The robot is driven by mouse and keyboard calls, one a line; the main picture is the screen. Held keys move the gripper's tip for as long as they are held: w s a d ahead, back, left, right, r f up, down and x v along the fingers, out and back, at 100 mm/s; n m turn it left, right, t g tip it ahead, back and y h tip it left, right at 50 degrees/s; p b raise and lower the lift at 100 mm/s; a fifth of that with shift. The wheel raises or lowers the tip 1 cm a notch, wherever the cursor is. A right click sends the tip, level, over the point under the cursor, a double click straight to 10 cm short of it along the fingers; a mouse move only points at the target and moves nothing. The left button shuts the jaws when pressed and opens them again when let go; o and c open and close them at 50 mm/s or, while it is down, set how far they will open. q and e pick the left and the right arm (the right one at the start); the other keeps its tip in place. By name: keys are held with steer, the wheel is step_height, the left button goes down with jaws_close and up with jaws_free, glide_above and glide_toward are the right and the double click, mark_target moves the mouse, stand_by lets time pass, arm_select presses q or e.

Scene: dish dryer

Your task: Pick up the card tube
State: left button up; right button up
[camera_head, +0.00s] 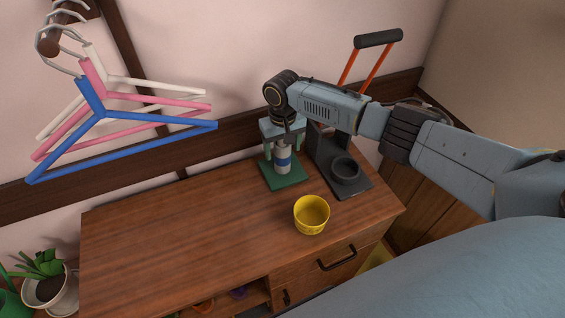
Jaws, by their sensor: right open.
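A white upright cylinder with a blue band, which looks like the card tube (283,163), stands on a green square base (285,182) near the back of the wooden cabinet top. My right gripper (283,150) points down over it from above. Its jaws are open, with the tube's upper part between or just below them; I cannot tell whether they touch it. The gripper hides the tube's top. My left gripper is not in view.
A black stand with a round cup-like holder (345,170) is close on the right. A yellow bowl (311,215) sits in front. The cabinet top (170,225) is clear on the left. Coloured hangers (150,123) hang at the left wall, above a potted plant (42,263).

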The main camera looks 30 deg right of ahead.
steer(key=shift+f, duration=0.5)
steer(key=shift+r, duration=0.1)
steer(key=c, duration=1)
steer(key=shift+c, duration=0.2)
steer(key=shift+r, duration=0.15)
